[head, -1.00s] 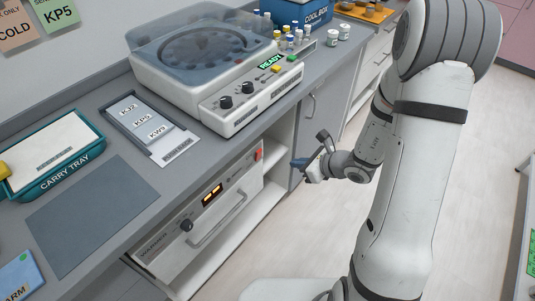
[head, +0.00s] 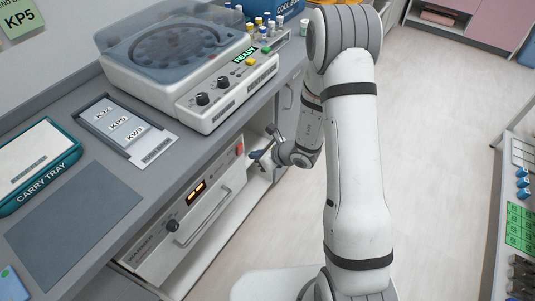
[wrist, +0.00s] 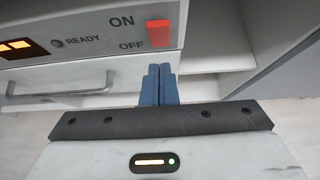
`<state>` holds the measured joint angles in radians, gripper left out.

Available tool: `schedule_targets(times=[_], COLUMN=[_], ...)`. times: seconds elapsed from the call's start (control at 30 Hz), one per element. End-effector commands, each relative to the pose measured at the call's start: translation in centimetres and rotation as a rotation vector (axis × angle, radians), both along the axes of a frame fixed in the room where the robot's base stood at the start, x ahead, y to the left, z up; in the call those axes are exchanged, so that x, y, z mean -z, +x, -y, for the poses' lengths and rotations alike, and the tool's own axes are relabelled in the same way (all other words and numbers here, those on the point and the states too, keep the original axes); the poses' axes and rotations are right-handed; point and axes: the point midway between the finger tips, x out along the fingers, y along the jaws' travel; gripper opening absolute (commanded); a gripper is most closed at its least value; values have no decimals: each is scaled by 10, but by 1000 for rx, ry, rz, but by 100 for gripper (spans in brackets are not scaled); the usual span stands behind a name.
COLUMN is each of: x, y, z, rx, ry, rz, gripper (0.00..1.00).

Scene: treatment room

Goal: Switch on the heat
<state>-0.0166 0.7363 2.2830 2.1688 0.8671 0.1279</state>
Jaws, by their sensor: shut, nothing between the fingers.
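The warmer (head: 185,205) is a white drawer unit under the counter, with a knob, a lit amber display and a bar handle. Its red rocker switch (head: 239,149) is at the right end of the front panel. In the wrist view the red switch (wrist: 158,33) stands beside the words ON above and OFF below. The READY lamp (wrist: 57,42) looks dark. My gripper (head: 256,156) is shut and empty, with blue fingertips in front of the panel's right end. In the wrist view its fingertips (wrist: 160,70) are just below the switch; I cannot tell whether they touch the panel.
The drawer handle (head: 203,218) sticks out left of my gripper. On the counter are a centrifuge-like machine (head: 185,105), a labelled rack (head: 125,130), a teal carry tray (head: 45,185) and a grey mat (head: 75,215). An open shelf lies below the warmer.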

Motion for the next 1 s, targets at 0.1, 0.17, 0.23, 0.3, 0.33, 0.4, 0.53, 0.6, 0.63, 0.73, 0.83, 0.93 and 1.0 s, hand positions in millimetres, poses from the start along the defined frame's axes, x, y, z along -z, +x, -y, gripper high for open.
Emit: schedule_targets(times=[0.1,0.17,0.23,0.3,0.33,0.4,0.53,0.6,0.63,0.73,0.83,0.93,1.0], x=[-8,-9,-9,-9,-9,-9,-9,-9,-9,-10,-13,-17,-19], y=[11,14,17,19,20,20,20,20,20,22,25,29,30], z=[-15,-19,-23,-25,-25,-26,-25,-25,-25,-23,-22,-22,-23], rx=[-3,-2,-1,0,0,0,0,0,0,4,10,14,17], ry=[1,0,1,0,0,0,1,1,1,-6,-29,-69,-99], rz=[6,5,4,3,3,3,4,4,4,-1,-20,-50,-75], gripper=[0,0,0,0,0,0,0,0,0,0,0,0,0])
